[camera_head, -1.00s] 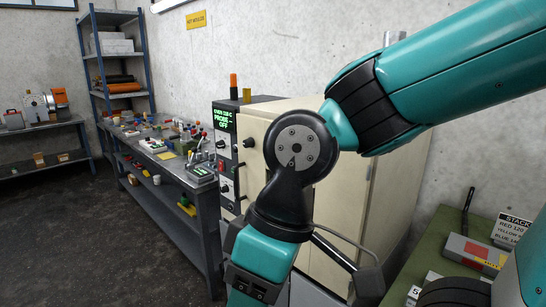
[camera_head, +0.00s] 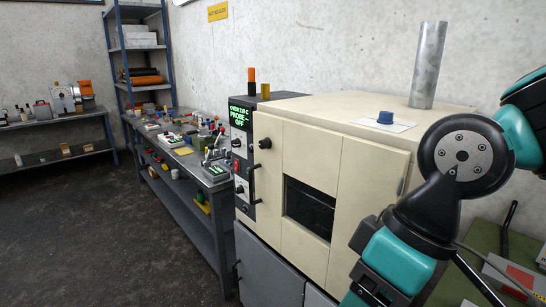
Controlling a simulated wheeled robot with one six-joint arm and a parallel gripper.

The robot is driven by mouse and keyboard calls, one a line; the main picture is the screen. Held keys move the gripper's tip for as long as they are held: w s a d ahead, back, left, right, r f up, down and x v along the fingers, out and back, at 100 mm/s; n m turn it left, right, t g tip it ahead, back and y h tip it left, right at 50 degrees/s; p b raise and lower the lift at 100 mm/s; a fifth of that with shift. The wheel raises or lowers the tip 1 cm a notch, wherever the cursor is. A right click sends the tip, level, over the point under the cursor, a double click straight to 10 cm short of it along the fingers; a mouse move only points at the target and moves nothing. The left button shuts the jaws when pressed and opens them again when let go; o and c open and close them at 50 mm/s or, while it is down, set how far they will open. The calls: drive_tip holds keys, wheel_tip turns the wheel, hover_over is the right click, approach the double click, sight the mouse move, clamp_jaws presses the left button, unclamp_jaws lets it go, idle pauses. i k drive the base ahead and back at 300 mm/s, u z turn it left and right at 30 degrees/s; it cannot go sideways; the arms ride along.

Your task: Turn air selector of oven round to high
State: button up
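The oven is a large cream cabinet (camera_head: 305,125) right of centre, with a dark window in its front. Its narrow control panel (camera_head: 243,205) is on the left side, with a green-lit display (camera_head: 240,113) that appears to read "OVEN", "PROBE" and "OFF". A dark knob on a pale plate (camera_head: 241,188) is low on the panel. A blue knob (camera_head: 385,117) stands on a white plate on the oven top. I cannot read labels or tell which knob is the air selector. My arm crosses the right side, in front of the oven; its fingertips are not visible.
A metal pipe (camera_head: 428,65) rises from the oven top. A grey bench (camera_head: 185,157) with many small items runs along the wall at left of the oven. A green table (camera_head: 520,245) is at right. The dark floor (camera_head: 110,240) at left is clear.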

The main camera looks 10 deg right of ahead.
sight(240, 189)
drive_tip(key=u, duration=1.4)
drive_tip(key=i, duration=4.8)
drive_tip(key=z, duration=4.25)
